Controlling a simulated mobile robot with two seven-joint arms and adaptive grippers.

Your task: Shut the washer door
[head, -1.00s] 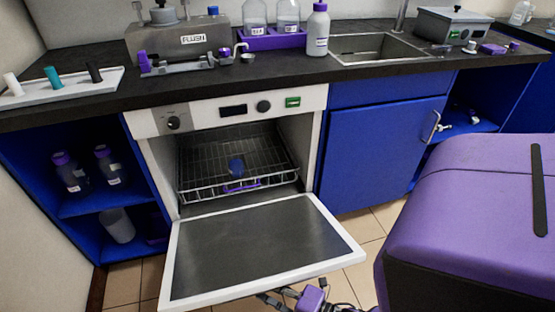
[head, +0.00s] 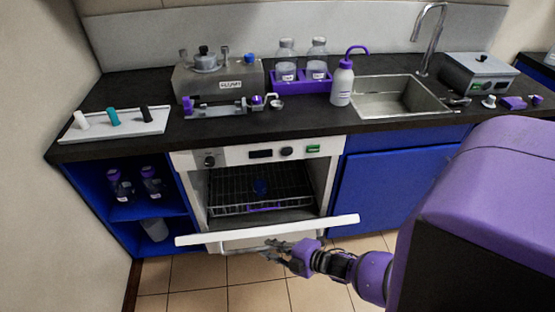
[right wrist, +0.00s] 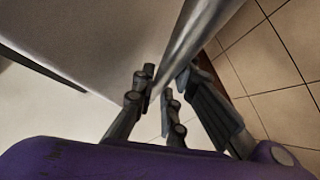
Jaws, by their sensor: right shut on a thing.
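The washer (head: 190,161) is built in under the counter. Its door (head: 268,231) is partly open, tilted outward below the chamber, with its white upper edge toward the head camera. The rack (head: 225,208) is inside the chamber. My right gripper (head: 272,250) is at the door's outer side, just below that edge. In the right wrist view my right gripper (right wrist: 160,95) is shut on the metal handle bar (right wrist: 192,38), beside the pale door face (right wrist: 90,40). The left gripper is not in view.
A blue item (head: 261,187) sits in the rack. Open shelves with bottles (head: 150,184) are left of the washer, and a blue cabinet door (head: 390,185) is to its right. Tiled floor (head: 250,297) lies clear in front. The counter (head: 300,117) holds lab equipment.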

